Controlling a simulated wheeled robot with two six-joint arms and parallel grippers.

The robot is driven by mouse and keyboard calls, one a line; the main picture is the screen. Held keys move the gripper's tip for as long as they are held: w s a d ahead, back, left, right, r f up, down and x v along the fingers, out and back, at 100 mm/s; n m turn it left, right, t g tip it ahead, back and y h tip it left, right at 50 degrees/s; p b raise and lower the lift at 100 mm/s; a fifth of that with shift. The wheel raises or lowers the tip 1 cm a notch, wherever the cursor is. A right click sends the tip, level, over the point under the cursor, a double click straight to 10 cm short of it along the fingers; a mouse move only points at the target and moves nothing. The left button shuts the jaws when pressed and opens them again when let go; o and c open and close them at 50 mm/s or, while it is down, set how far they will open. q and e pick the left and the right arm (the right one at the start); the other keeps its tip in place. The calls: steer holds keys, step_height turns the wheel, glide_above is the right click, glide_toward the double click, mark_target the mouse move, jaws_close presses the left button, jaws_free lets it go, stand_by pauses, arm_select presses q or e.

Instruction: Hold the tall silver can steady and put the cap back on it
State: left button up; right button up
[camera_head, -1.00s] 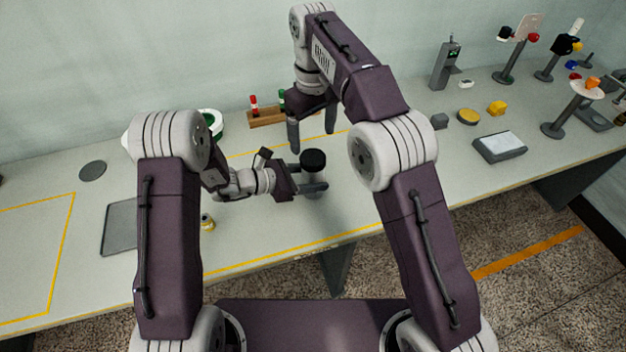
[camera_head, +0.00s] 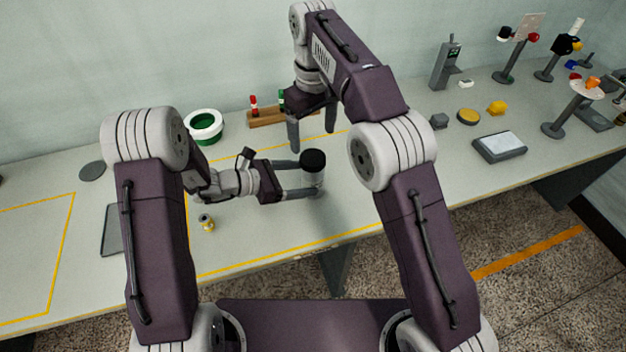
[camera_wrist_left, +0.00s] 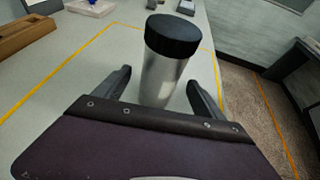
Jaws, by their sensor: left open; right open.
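The tall silver can (camera_head: 314,179) stands upright on the table with the black cap (camera_head: 313,159) sitting on its top. The can also shows in the left wrist view (camera_wrist_left: 163,80), with the cap (camera_wrist_left: 172,36) on it. My left gripper (camera_head: 305,178) is open, its fingers on either side of the can near its left side; in the wrist view there are gaps between the fingers and the can. My right gripper (camera_head: 312,140) is open and empty above the table behind the can, pointing down.
A wooden rack (camera_head: 266,117) with red and green items stands behind my right gripper. A green and white ring (camera_head: 204,126) and a small yellow spool (camera_head: 207,223) lie to the left. A scale (camera_head: 499,147) and several small pieces lie to the right.

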mark_target(303, 178)
arm_select(q)
steer(key=v, duration=0.5)
arm_select(e)
steer(key=shift+r, duration=0.1)
